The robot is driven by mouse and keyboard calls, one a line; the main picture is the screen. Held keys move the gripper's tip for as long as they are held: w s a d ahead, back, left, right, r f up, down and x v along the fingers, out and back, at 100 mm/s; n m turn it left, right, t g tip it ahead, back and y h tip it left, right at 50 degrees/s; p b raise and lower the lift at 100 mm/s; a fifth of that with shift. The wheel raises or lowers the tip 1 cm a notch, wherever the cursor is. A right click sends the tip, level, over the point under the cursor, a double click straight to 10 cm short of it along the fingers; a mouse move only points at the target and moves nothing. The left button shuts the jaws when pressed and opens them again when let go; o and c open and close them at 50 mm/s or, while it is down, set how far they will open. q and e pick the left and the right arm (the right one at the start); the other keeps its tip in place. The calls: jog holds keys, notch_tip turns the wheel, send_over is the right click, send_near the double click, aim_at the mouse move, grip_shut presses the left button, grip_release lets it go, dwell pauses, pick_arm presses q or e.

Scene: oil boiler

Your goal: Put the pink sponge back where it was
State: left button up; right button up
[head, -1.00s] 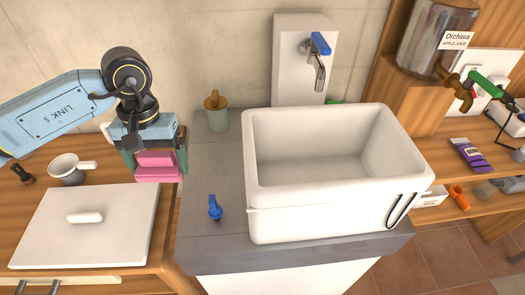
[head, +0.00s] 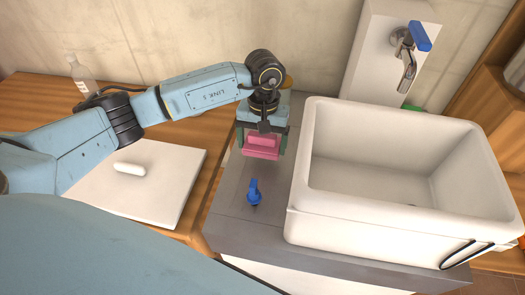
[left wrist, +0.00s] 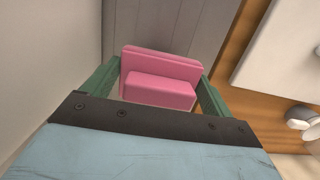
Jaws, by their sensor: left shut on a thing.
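The pink sponge (head: 262,149) is a two-tier pink block between the fingers of my left gripper (head: 262,141). The gripper is shut on it, pointing down, above the grey counter (head: 228,195) left of the sink. In the left wrist view, the sponge (left wrist: 160,80) sits between the two green fingers (left wrist: 158,88), with grey counter planks behind it. The sponge looks clear of the counter, but the exact height is hard to tell. My right gripper is not in view.
The white sink (head: 350,230) stands close to the right. A blue handle (head: 254,190) is on the counter just in front of the sponge. A white board (head: 165,195) lies on the wooden table at left. A white mug (left wrist: 300,118) shows in the left wrist view.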

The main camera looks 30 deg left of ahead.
aim_at(262, 152)
pick_arm(q)
jog(key=shift+f, duration=1.9)
jog(key=shift+f, duration=0.15)
jog(key=o, duration=0.8)
